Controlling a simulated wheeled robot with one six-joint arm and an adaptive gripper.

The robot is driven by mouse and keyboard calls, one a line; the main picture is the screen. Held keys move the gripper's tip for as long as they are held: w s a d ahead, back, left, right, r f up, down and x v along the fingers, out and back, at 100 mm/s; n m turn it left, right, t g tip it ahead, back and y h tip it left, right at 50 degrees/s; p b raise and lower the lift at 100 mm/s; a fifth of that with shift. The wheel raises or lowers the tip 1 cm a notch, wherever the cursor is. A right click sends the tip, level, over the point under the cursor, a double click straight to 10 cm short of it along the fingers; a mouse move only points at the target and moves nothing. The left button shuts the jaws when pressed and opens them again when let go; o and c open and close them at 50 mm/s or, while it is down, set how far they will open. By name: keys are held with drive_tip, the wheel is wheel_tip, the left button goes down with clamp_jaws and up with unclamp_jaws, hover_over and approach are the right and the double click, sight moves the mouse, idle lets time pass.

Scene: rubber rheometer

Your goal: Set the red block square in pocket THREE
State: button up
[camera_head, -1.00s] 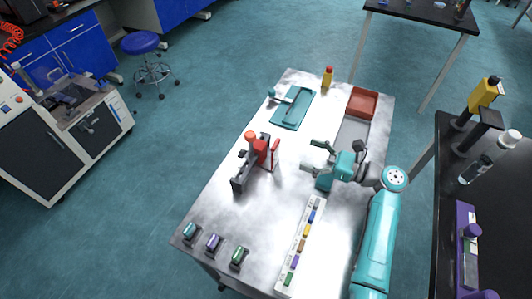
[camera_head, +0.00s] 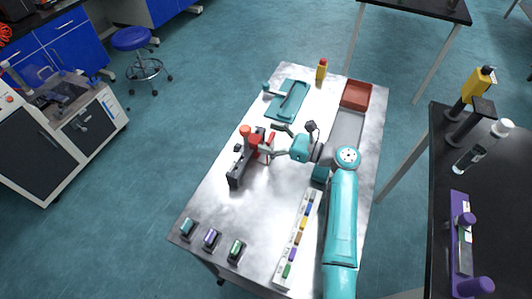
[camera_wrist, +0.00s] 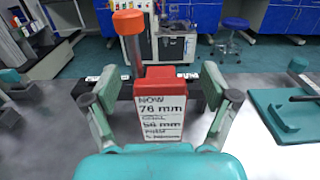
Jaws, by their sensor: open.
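The red block (camera_head: 256,145) stands at the black slotted holder (camera_head: 236,170) near the left edge of the table, beside a post with an orange-red knob (camera_head: 245,130). In the wrist view the red block (camera_wrist: 160,75) carries a white label reading "NOW 76 mm" above smaller lines, one seemingly "54 mm". My gripper (camera_head: 277,141) is open at the block's right. In the wrist view my gripper (camera_wrist: 165,108) has one finger on each side of the label, with gaps showing. Pocket numbers are not readable, and the holder is partly hidden behind the block.
A teal plate with a tool (camera_head: 288,100) lies farther back, near a yellow bottle (camera_head: 321,70). A red tray (camera_head: 356,95) is at the back right. A white strip of coloured pieces (camera_head: 298,240) and several small blocks (camera_head: 211,238) are at the front. The table's middle is mostly clear.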

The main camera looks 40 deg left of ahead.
drive_tip(key=shift+a, duration=0.1)
clamp_jaws()
drive_tip(key=shift+r, duration=0.2)
